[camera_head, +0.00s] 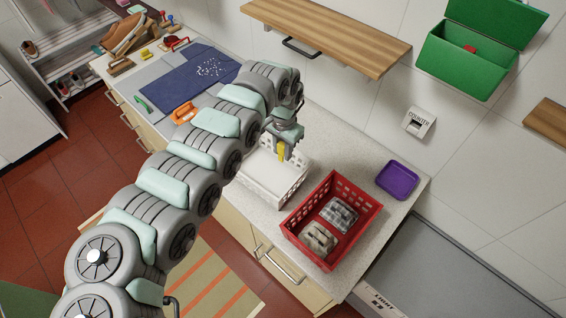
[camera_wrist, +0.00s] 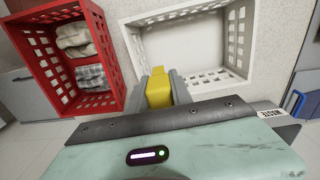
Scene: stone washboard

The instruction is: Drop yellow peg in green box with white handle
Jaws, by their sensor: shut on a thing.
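My gripper (camera_head: 284,152) is shut on the yellow peg (camera_head: 281,150), above the white basket on the counter. In the wrist view the peg (camera_wrist: 159,88) stands between the two grey fingers (camera_wrist: 160,92), with the white basket beyond it. A green box (camera_head: 463,60) hangs on the wall at the upper right, well away from my gripper. Its green lid (camera_head: 500,18) is raised, and a small red thing (camera_head: 469,48) shows inside. I cannot make out a white handle on it.
A white basket (camera_wrist: 137,50) and a red basket (camera_head: 343,252) with folded cloths stand on the counter. A purple tray (camera_head: 397,180) lies to their right. A wooden shelf (camera_head: 330,36) juts from the wall.

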